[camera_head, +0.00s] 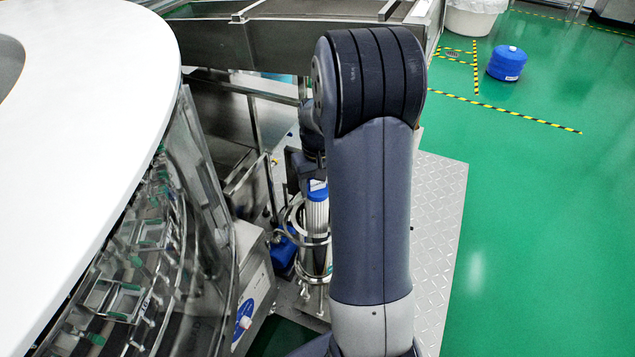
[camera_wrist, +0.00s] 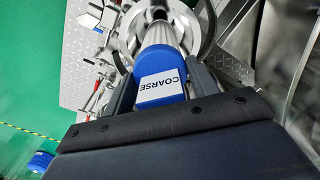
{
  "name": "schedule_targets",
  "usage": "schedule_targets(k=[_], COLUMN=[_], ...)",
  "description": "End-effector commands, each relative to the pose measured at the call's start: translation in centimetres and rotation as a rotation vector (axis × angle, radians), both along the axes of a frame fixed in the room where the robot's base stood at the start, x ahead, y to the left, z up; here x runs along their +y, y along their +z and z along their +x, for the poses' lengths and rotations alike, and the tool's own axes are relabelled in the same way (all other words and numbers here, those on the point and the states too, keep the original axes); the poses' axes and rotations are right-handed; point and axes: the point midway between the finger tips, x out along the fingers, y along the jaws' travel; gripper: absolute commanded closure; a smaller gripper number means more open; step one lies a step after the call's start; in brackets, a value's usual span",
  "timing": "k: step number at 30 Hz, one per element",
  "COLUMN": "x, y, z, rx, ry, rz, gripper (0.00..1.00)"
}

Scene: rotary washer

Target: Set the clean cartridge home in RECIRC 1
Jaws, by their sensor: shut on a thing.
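The cartridge has a blue cap with a white COARSE label (camera_wrist: 163,86) and a pale ribbed body. In the head view the cartridge (camera_head: 317,215) is upright, beside my dark upper arm. My gripper (camera_wrist: 160,92) is shut on the blue cap, one finger on each side. The cartridge's far end points into a round steel rim (camera_wrist: 203,38) in the wrist view. In the head view a steel housing (camera_head: 315,262) stands directly below it. The lower end is hidden, so I cannot tell how deep it sits. No RECIRC 1 label is readable.
The washer's white round top (camera_head: 95,120) and steel side fill the left. Steel framework stands behind the housing. A blue container (camera_head: 283,255) is close to the housing's left. A grey tread plate (camera_head: 440,200) and open green floor lie right. A blue drum (camera_head: 507,64) stands far off.

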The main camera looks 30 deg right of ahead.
Motion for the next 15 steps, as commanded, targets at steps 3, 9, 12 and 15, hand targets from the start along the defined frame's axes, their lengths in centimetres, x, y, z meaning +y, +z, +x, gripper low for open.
schedule_targets(k=[3, 9, 12, 15], x=[0.0, 0.0, 0.0, 0.0], y=[-1.3, -2.9, -3.7, -4.5], z=[0.0, 0.0, 0.0, 0.0], rx=[0.0, 0.001, 0.001, 0.0], ry=[0.0, 0.0, 0.0, 0.0], rz=[0.0, 0.0, 0.0, 0.0], gripper=[0.9, 0.9, 0.9, 0.9])
